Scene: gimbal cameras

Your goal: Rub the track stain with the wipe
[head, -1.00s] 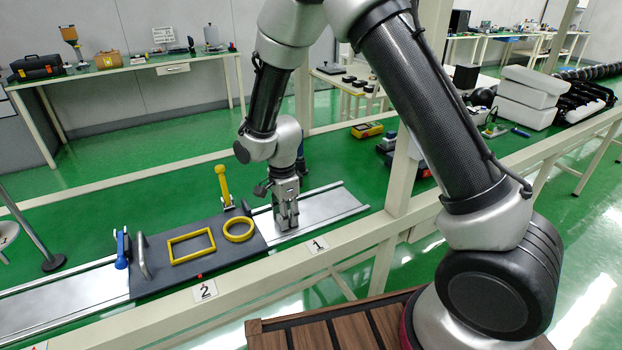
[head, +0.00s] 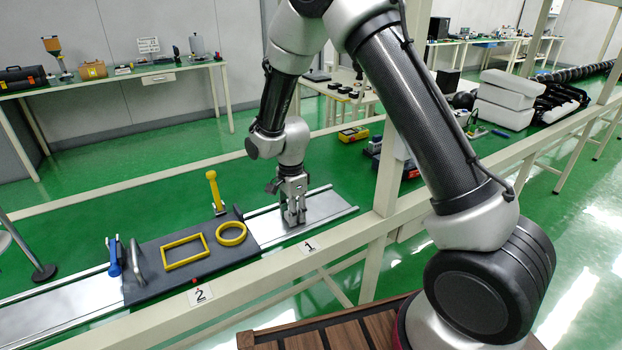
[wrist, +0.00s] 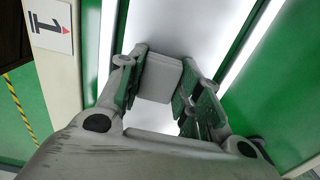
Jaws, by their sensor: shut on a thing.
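My gripper (head: 294,218) points down over the right stretch of the silver track (head: 331,205), by the label 1. In the wrist view my gripper (wrist: 162,76) is shut on a pale grey block-like wipe (wrist: 158,78), held between its two fingers. The wipe is low against the track (wrist: 165,25); I cannot tell for sure whether it touches. No stain shows on the bare parts of the track; the surface beneath the wipe and fingers is hidden.
A dark plate (head: 150,262) with a yellow rectangular frame (head: 185,251), a yellow ring (head: 231,233) and a yellow-handled clamp (head: 214,190) sits on the track to the left. A cream rail (head: 250,270) runs in front. The track's right end is clear.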

